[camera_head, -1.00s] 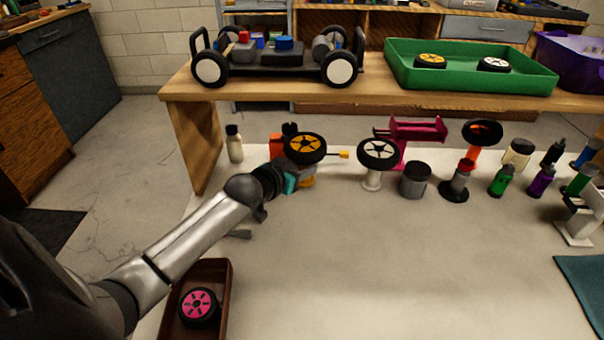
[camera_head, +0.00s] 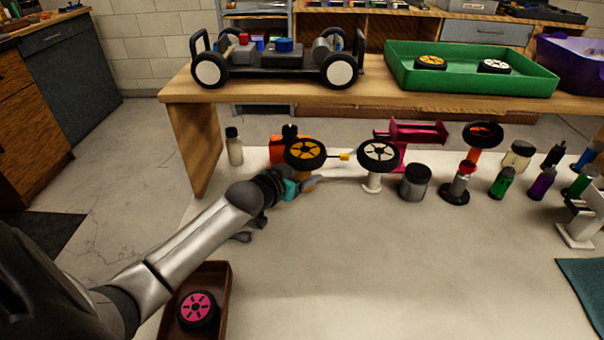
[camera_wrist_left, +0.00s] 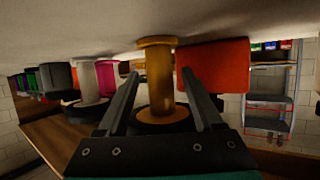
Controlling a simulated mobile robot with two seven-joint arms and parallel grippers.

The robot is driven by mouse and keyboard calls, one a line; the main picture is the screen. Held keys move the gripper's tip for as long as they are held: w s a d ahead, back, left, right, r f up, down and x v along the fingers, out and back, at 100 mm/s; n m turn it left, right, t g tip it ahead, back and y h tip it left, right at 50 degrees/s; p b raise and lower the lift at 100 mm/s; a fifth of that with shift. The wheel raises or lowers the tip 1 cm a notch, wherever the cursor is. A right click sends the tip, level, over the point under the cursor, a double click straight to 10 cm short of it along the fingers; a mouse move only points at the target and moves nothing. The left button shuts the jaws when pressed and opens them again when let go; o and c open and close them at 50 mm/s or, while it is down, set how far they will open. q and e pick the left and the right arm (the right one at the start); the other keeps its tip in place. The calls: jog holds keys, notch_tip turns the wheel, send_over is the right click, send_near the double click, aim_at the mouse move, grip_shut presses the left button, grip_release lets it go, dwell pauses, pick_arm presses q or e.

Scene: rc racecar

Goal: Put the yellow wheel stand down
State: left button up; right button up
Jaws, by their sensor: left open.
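The yellow wheel stand (camera_wrist_left: 158,80) shows upside down in the left wrist view, with its round base against the white table top. A black wheel with a yellow hub (camera_head: 305,153) sits on its top; in the head view the stand is mostly hidden behind my gripper. My left gripper (camera_head: 306,183) is open, low by the stand. In the left wrist view its two fingers (camera_wrist_left: 160,95) lie on either side of the post, with gaps visible. My right gripper is not in view.
A white wheel stand with a wheel (camera_head: 378,155) and a grey canister (camera_head: 414,183) stand to the right. An orange block (camera_wrist_left: 215,65) is close beside the yellow stand. A brown tray (camera_head: 225,290) holds a pink wheel. The table's front middle is clear.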

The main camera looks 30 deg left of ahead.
pick_arm(q)
jog(key=shift+r, duration=0.2)
jog(key=shift+s, duration=0.15)
jog(key=shift+s+r, duration=0.15)
jog(key=shift+s, duration=0.15)
jog(key=shift+s+r+p, duration=0.15)
jog(key=shift+s+p, duration=0.2)
jog(key=shift+p, duration=0.1)
jog(key=p+v, duration=0.2)
jog(key=v, duration=0.2)
jog(key=shift+s+r, duration=0.2)
jog(key=shift+s, duration=0.1)
jog(key=p+v, duration=0.1)
jog(key=v, duration=0.2)
jog(key=shift+s+d+r, duration=0.1)
jog(key=shift+s, duration=0.15)
jog(key=shift+p+v, duration=0.4)
jog(key=shift+v, duration=0.65)
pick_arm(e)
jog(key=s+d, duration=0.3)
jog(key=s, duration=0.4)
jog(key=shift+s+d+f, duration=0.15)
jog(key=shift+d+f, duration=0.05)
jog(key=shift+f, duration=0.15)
